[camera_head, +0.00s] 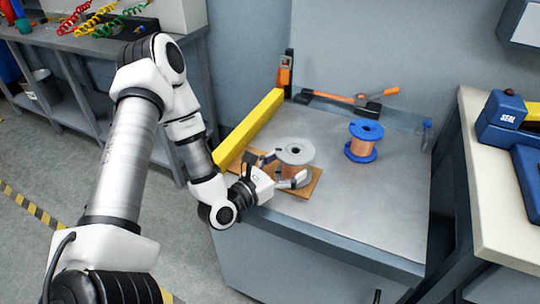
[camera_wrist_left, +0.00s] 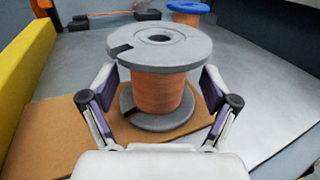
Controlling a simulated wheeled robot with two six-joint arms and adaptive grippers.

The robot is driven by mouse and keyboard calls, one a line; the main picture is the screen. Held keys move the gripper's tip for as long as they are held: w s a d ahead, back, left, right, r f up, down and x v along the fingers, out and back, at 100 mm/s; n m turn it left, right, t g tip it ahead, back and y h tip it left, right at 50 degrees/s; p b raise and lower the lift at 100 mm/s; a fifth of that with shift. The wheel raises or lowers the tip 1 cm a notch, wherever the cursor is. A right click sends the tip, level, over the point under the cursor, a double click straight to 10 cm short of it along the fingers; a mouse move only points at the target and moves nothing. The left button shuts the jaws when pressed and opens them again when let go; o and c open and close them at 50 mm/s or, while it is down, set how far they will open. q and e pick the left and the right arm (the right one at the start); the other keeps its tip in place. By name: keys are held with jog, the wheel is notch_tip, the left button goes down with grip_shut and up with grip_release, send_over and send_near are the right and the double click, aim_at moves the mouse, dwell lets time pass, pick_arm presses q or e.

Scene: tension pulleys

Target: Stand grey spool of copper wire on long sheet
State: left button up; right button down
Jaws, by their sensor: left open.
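The grey spool of copper wire (camera_head: 294,160) stands upright on a brown sheet (camera_head: 305,188) on the metal bench. It also shows large in the left wrist view (camera_wrist_left: 158,85), with grey flanges above and below the copper winding. The brown sheet (camera_wrist_left: 65,133) lies under it there. My left gripper (camera_head: 280,172) is around the spool, with one finger on each side of the winding between the flanges. Its fingers (camera_wrist_left: 158,95) look open, with small gaps to the copper. Part of the sheet is hidden by my left arm. My right gripper is not in view.
A blue spool of copper wire (camera_head: 363,141) stands behind to the right. A yellow bar (camera_head: 249,127) runs along the bench's left edge. The bench's right front is clear.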

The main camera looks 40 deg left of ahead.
pick_arm(q)
jog(key=s, duration=0.3)
jog(key=s+a+p, duration=0.1)
jog(key=s, duration=0.1)
jog(key=s+p, duration=0.1)
jog(key=s, duration=0.2)
jog(key=shift+s+a+r, duration=0.1)
jog(key=shift+s+a, duration=0.2)
jog(key=shift+s, duration=0.25)
